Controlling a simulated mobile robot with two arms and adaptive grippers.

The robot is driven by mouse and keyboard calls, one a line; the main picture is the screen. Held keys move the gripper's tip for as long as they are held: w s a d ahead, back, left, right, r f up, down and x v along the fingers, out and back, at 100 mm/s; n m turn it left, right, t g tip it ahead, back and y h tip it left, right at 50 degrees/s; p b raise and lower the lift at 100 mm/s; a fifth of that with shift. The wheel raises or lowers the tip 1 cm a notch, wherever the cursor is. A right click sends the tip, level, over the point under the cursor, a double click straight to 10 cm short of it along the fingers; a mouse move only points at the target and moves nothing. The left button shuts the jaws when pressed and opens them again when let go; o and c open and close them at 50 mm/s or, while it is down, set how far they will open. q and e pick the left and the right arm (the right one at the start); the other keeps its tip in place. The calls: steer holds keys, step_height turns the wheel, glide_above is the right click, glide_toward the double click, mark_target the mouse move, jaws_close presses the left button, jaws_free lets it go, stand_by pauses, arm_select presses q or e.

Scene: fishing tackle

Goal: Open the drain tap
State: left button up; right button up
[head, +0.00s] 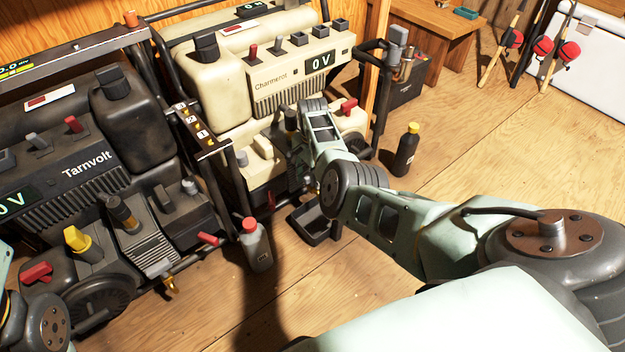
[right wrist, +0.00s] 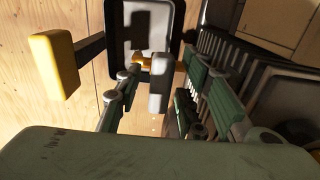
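The drain tap is a small brass fitting (right wrist: 141,61) with a grey lever (right wrist: 159,82), low on the cream Channerot generator (head: 285,75). In the right wrist view my right gripper (right wrist: 165,75) is open, with one finger on each side of the grey lever. I cannot tell whether a finger touches it. In the head view my right gripper (head: 301,165) is at the front of this generator, and my own arm hides the tap. A black tray (head: 312,224) lies on the floor below; it also shows in the wrist view (right wrist: 174,20). My left gripper is out of view.
A dark Tarnvolt generator (head: 85,165) stands at left. A grey bottle with a red cap (head: 256,250) and a black bottle with a yellow cap (head: 405,155) stand on the floor. A yellow handle (right wrist: 54,66) is left of my right fingers.

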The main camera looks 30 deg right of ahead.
steer(key=shift+f, duration=0.15)
jaws_close()
stand_by(0.4)
